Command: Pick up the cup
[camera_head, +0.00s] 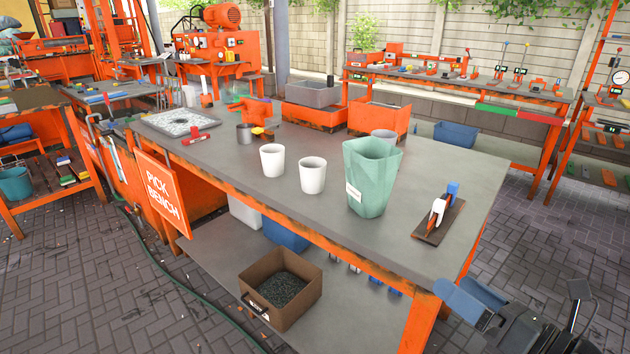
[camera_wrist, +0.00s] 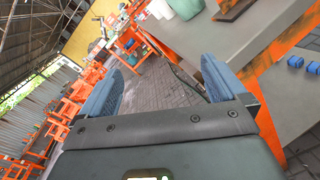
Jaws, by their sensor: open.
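Two white cups stand upright on the grey-topped bench (camera_head: 230,200), a left one (camera_head: 272,161) and a right one (camera_head: 312,176). A pale grey cup (camera_head: 384,135) is partly hidden behind a large green faceted container (camera_head: 368,180). A smaller dark grey cup (camera_head: 244,134) stands farther back left. I cannot tell which cup is meant. My gripper (camera_head: 468,302) is at the lower right, off the bench's near right corner and apart from the cups. In the wrist view, its blue fingers (camera_wrist: 158,80) are spread with nothing between them.
A dark board with a blue and white fixture (camera_head: 438,215) lies near the bench's right end. A brown box (camera_head: 281,290) sits on the lower shelf.

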